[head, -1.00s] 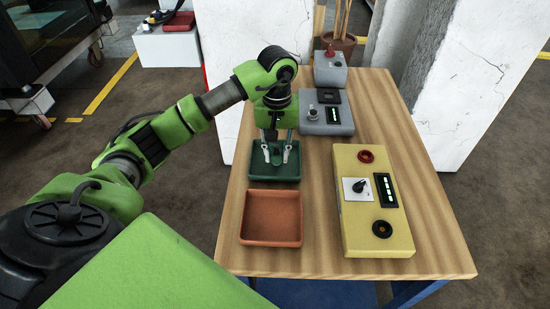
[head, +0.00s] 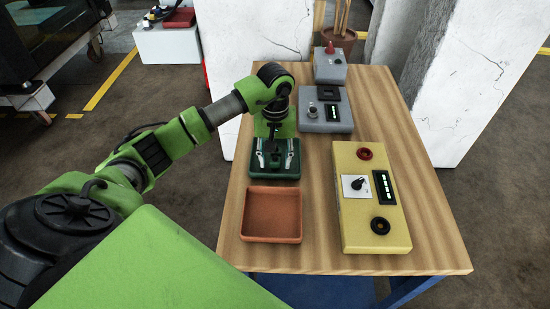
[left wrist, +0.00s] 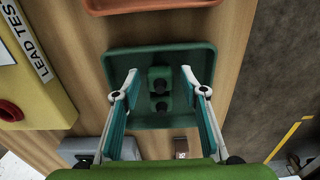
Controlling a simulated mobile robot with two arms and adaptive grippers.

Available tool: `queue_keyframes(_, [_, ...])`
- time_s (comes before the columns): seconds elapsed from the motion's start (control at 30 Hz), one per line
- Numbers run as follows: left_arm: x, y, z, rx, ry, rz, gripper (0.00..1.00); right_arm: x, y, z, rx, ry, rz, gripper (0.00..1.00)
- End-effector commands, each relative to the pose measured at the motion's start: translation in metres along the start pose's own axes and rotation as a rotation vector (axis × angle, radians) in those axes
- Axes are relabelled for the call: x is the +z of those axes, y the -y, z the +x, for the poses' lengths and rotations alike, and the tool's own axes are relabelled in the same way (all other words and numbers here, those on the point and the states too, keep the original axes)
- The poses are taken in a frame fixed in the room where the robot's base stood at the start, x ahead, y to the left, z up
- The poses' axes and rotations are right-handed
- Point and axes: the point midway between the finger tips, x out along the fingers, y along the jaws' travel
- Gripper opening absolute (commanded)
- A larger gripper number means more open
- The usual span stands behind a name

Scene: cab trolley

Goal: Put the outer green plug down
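The green plug (left wrist: 160,88) is a small green block with dark round spots. It lies in the dark green tray (left wrist: 118,66), near its middle, in the left wrist view. My left gripper (left wrist: 161,84) points down over the tray, with one finger on each side of the plug and a visible gap to it on both sides. It is open. In the head view the left gripper (head: 276,157) is low in the green tray (head: 276,176), and the plug is hard to make out between the fingers. My right gripper is not in view.
An empty orange-brown tray (head: 272,214) sits in front of the green one. A yellow panel box (head: 372,228) stands to the right. A grey panel box (head: 340,122) and a smaller grey box with a red button (head: 330,69) stand behind. Wood is clear between trays and yellow box.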

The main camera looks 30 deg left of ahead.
Motion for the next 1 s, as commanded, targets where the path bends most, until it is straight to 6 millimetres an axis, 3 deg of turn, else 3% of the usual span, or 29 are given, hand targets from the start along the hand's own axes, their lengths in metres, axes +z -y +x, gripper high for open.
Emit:
queue_keyframes(0.27, [0.0, -0.001, -0.007, 0.001, -0.001, 0.0, 0.4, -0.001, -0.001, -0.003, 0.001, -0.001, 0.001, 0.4])
queue_keyframes(0.73, [-0.001, 0.0, -0.099, 0.002, -0.004, 0.0, 0.4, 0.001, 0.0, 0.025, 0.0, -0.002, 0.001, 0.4])
queue_keyframes(1.0, [0.0, 0.0, -0.122, 0.0, 0.0, 0.0, 0.4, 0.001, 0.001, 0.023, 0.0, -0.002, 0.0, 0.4])
